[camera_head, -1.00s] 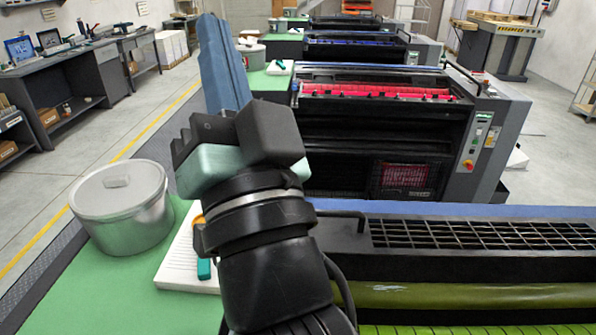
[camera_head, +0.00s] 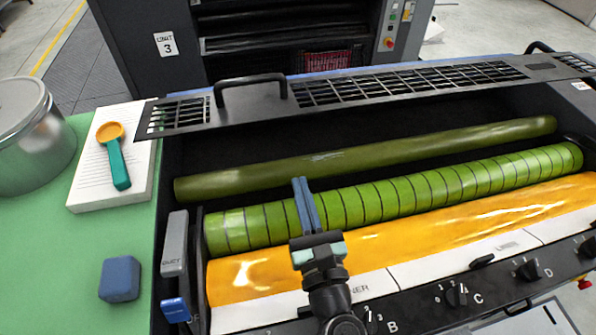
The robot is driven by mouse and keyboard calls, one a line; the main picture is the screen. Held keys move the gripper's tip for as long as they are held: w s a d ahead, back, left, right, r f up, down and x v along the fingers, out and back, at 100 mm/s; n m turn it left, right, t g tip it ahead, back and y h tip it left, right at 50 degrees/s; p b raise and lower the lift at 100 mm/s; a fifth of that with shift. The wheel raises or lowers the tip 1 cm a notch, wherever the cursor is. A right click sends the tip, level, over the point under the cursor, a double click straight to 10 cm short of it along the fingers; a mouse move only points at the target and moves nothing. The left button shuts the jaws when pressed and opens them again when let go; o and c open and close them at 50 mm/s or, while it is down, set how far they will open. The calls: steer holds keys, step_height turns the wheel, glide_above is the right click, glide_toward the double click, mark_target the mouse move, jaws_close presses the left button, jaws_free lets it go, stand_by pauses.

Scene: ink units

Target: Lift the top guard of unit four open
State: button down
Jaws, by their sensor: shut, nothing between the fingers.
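The near press unit, with green and yellow rollers, fills the lower right. Its top guard (camera_head: 400,84) is a long black slotted grille along the rear edge, with a black bar handle (camera_head: 250,84) near its left end. The guard lies roughly flat, above and behind the rollers. My gripper (camera_head: 301,182) is over the striped green roller, its blue fingers together and empty. It is in front of the handle and apart from it. No number for this unit is readable.
A plain green roller (camera_head: 370,158) lies below the guard; a yellow-inked roller (camera_head: 420,240) is nearer. A control strip (camera_head: 430,310) with knobs is in front. The green top at left holds a metal pot (camera_head: 35,140), a notepad (camera_head: 85,185) with magnifier, and a blue block (camera_head: 121,278). Unit 3 (camera_head: 150,60) stands behind.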

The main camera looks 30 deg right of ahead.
steer(key=w+d+r+p, duration=0.2)
steer(key=w+r+p, duration=0.3)
steer(key=w, duration=0.3)
steer(key=shift+w+d, duration=0.25)
steer(key=shift+w, duration=0.15)
steer(key=shift+r, duration=0.1)
